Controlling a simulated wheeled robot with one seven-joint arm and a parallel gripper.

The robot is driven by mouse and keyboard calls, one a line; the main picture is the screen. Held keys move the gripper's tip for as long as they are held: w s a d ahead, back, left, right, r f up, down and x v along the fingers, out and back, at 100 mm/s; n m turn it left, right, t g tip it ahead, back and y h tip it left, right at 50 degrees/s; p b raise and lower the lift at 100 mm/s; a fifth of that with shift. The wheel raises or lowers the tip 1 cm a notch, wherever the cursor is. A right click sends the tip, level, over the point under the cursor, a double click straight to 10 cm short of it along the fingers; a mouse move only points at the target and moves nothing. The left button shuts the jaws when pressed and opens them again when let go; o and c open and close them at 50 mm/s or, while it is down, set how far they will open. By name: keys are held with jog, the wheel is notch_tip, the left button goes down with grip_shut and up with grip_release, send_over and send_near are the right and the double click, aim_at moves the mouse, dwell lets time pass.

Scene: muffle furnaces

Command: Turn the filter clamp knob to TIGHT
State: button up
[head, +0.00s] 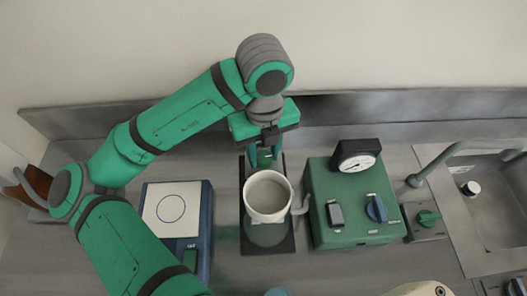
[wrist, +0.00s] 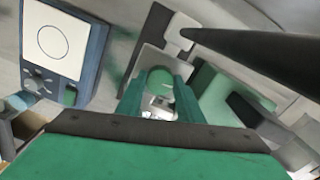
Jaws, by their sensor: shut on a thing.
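A filter stand (head: 245,225) with a white funnel (head: 268,212) on it stands in the middle of the bench in the head view. My gripper (head: 264,150) reaches down just behind the funnel. Its two green fingers are shut on a small green knob (head: 264,157), which I take to be the filter clamp knob. In the wrist view the knob (wrist: 160,78) shows as a rounded green piece between the fingertips (wrist: 157,92). Its marks and pointer cannot be read, so its setting cannot be told.
A blue device with a white plate (head: 172,202) stands left of the stand. A green box (head: 335,180) with a gauge (head: 357,161), a switch and a blue knob (head: 376,208) stands close on the right. A green valve handle (head: 428,218) and a sink (head: 495,205) lie further right.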

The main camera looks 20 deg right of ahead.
aim_at(263, 156)
jog(key=shift+w+m, duration=0.1)
jog(key=shift+m, duration=0.2)
jog(key=o, duration=1.1)
jog(key=shift+r, duration=0.6)
notch_tip(263, 156, up, 10)
jog(key=shift+f, duration=0.2)
jog(key=shift+w+a, duration=0.1)
